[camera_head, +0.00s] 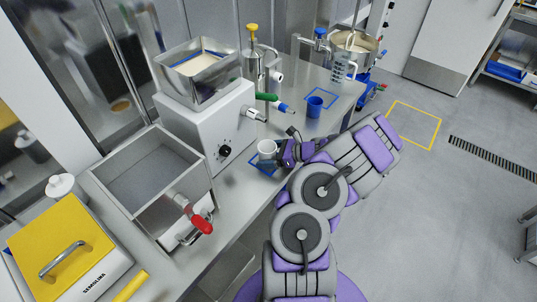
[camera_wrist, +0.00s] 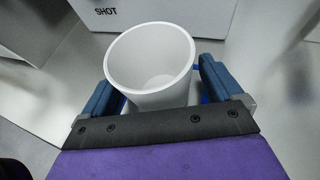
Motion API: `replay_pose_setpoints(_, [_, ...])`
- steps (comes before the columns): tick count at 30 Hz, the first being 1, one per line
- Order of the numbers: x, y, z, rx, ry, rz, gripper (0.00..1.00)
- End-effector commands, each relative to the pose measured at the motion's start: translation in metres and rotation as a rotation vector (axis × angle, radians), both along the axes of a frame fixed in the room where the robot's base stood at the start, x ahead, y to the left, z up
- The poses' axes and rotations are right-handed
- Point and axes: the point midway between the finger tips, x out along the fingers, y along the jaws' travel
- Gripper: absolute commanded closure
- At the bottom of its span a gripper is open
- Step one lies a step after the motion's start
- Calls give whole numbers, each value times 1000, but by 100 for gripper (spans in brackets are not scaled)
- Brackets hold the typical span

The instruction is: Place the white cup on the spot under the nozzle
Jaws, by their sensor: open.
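The white cup (camera_head: 267,148) stands upright on the counter, at a blue-outlined square (camera_head: 262,168) in front of the white hopper machine. In the wrist view the cup (camera_wrist: 150,62) is empty. My gripper (camera_head: 279,150) reaches in from the right at the cup. In the wrist view the two blue fingers of my gripper (camera_wrist: 158,88) are open, one on each side of the cup; I cannot tell whether they touch it. A metal nozzle (camera_head: 256,115) sticks out from the hopper machine, above and behind the cup.
A steel basin with a red-handled valve (camera_head: 201,223) is at the front left. A yellow-lidded semolina box (camera_head: 65,240) is at the lower left. The floor on the right is clear.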

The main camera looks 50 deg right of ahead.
Motion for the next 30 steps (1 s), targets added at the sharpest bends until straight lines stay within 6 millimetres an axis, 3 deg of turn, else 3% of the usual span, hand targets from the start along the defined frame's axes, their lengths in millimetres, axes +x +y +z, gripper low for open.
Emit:
replay_pose_setpoints(5, [-15,-9,9,-2,0,-5,7])
replay_pose_setpoints(18, [-84,-42,41,0,0,-1,7])
replay_pose_setpoints(24, [-98,-48,46,0,1,-1,7])
replay_pose_setpoints(30, [-100,-49,47,0,1,0,7])
